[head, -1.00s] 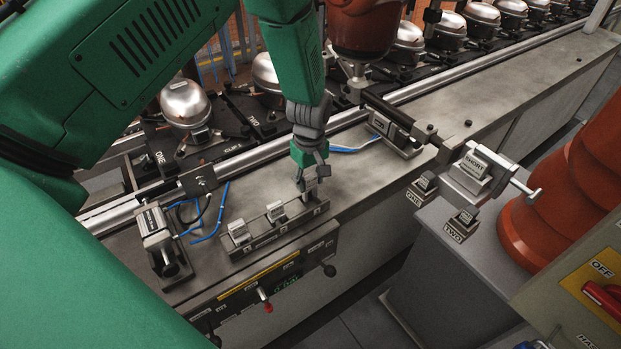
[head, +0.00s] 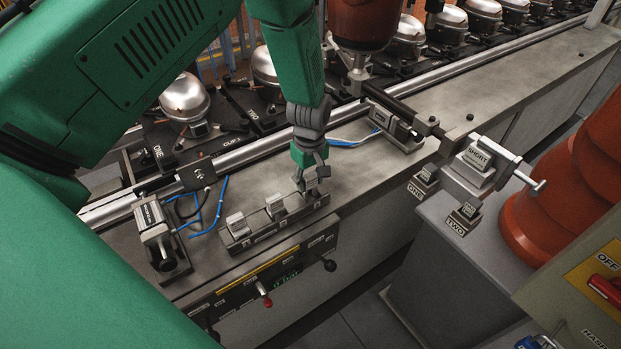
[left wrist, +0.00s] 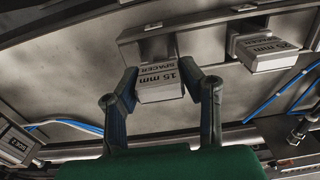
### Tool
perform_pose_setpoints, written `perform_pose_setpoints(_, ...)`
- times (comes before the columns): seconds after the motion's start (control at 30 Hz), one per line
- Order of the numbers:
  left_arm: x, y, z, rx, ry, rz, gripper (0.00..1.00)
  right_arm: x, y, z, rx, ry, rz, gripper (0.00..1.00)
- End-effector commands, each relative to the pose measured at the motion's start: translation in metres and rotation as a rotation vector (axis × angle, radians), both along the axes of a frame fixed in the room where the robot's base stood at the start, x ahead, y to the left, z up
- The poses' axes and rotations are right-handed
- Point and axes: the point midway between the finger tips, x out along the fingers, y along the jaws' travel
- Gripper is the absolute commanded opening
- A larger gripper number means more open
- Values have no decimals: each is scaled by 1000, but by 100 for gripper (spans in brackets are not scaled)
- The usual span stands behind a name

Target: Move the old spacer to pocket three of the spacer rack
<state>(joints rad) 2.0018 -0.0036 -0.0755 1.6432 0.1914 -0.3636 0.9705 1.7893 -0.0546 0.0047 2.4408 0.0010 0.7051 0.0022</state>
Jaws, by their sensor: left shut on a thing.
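The spacer rack (head: 262,236) stands near the front edge of the bench, with two grey blocks in it, one at the left (head: 236,223) and one in the middle (head: 275,204). My left gripper (head: 311,184) is over the rack's right end, its fingers on either side of a spacer marked 15 mm (left wrist: 160,82). The head view hides most of this spacer behind the fingers. It is at the right-end pocket; I cannot tell if it is fully seated. A spacer marked 25 mm (left wrist: 266,52) sits beside it in the wrist view. My right gripper is not in view.
A vise (head: 160,235) stands left of the rack, with blue hoses (head: 208,222) nearby. A clamp with a block marked SHORT (head: 478,155) and two holders, ONE and TWO, are at the right. An orange arm (head: 362,25) hangs above the bench. Compressors line the rail behind.

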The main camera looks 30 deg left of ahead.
Motion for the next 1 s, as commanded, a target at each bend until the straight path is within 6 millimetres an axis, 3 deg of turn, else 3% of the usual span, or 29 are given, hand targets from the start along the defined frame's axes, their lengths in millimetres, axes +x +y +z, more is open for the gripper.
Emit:
perform_pose_setpoints(0.6,0,0,-16,0,0,0,0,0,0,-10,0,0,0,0)
perform_pose_setpoints(0.63,0,0,-15,0,0,0,45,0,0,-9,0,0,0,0)
perform_pose_setpoints(0.67,0,0,-15,0,0,0,55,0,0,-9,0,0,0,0)
perform_pose_setpoints(1.0,0,0,-14,0,0,0,59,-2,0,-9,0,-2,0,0)
